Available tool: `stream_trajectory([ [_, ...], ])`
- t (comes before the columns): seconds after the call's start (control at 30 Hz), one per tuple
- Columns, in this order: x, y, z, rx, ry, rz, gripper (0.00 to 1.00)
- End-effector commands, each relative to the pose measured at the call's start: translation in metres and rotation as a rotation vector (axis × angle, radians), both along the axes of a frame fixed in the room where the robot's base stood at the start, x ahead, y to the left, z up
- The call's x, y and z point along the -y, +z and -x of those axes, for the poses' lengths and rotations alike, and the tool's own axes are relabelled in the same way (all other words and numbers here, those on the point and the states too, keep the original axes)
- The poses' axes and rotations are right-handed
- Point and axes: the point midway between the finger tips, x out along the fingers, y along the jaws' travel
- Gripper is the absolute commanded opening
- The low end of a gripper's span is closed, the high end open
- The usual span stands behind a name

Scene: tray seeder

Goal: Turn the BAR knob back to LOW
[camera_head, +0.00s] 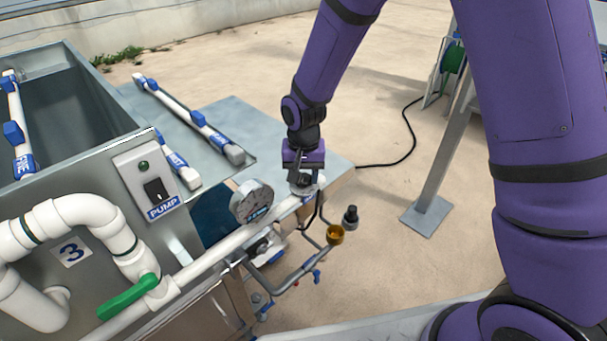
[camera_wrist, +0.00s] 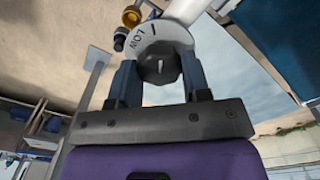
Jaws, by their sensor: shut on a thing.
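The BAR knob (camera_wrist: 158,72) is a dark, faceted knob with a short white pointer line, seen close in the wrist view. It sits on a pale round dial plate (camera_wrist: 172,34) with the word LOW and a dark tick mark on it. The pointer stands nearly upright in that picture; I cannot tell whether it lines up with LOW. My gripper (camera_wrist: 160,80) is shut on the knob, with one finger on each side. In the head view my gripper (camera_head: 302,182) points down at the end of the white pipe and mostly hides the knob.
A round pressure gauge (camera_head: 252,202) stands on the white pipe (camera_head: 222,247) just left of my gripper. A brass cup (camera_head: 335,235) and a black fitting (camera_head: 351,217) are close on the right. The PUMP switch box (camera_head: 148,182) and a green valve handle (camera_head: 128,297) are farther left.

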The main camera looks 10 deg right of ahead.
Motion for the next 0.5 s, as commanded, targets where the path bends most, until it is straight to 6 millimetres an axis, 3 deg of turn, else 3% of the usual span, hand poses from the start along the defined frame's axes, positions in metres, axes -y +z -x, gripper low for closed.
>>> stream_trajectory([
  [0.5, -0.0004, 0.0005, -0.0006, 0.002, 0.228, 0.0, 0.2],
])
